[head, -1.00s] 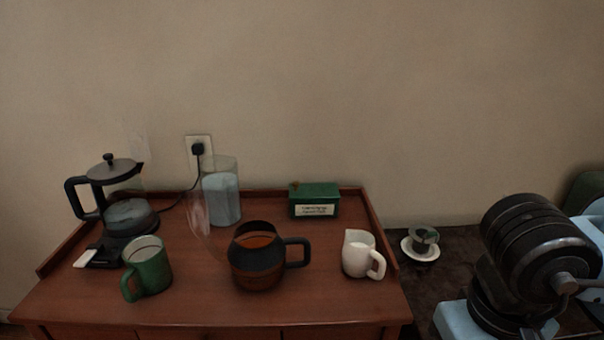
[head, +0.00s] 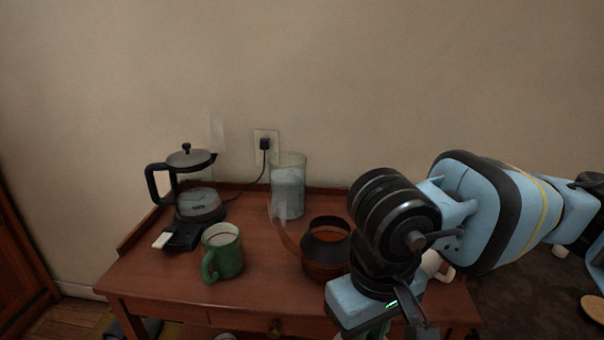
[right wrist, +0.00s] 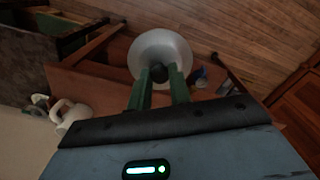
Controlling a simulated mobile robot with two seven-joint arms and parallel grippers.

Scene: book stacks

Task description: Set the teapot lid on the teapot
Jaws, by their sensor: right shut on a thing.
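The teapot (head: 326,252) is an open-topped amber glass pot with a black collar, standing on the wooden table in the head view. Its right side is hidden behind my right arm. The teapot lid (right wrist: 146,52) is a pale round disc with a dark knob in the right wrist view. My right gripper (right wrist: 160,76) is shut on that knob, with one green finger on each side. In the head view the right wrist is just right of the teapot, and the fingers and lid are mostly out of sight below. My left gripper is not in view.
A green mug (head: 222,252) stands left of the teapot. A clear glass container (head: 288,188) stands behind it. A black-lidded glass pot (head: 196,200) is at the back left. A white pitcher (right wrist: 72,117) is partly behind my arm. The table's front left is clear.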

